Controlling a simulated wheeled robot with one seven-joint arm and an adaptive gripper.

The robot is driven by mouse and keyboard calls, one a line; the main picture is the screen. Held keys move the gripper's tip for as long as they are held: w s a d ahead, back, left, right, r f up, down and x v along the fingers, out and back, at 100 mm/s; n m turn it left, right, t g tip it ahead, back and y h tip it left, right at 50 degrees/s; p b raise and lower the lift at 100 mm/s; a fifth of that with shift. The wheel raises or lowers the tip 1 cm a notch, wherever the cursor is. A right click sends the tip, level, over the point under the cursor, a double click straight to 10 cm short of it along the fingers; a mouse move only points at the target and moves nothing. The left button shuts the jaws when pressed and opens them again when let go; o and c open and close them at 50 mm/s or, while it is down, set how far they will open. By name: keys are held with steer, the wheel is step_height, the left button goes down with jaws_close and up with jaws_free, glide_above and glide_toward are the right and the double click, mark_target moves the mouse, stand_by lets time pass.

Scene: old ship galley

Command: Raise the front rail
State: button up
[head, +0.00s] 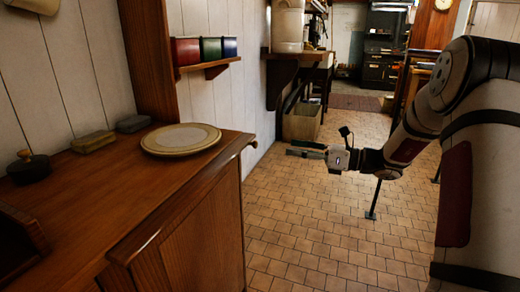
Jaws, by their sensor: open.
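A wooden rail strip (183,204) runs along the front edge of the wooden counter (115,190), about level with its top or just below; I cannot tell exactly how it is attached. Its far end shows a small rounded end at the counter's far corner. My gripper (303,149) is open and empty, over the tiled floor to the right of the counter's far end. It is apart from the rail and points left.
A small shelf (208,66) holds coloured tins. A bin (301,122) stands beyond my gripper. The tiled floor (310,235) beside the counter is clear.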

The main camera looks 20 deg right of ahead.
mark_target(258, 145)
steer(key=b+x, duration=0.2)
steer(key=x, duration=0.9)
steer(key=shift+a+b, duration=0.1)
steer(key=shift+b, duration=0.2)
jaws_close()
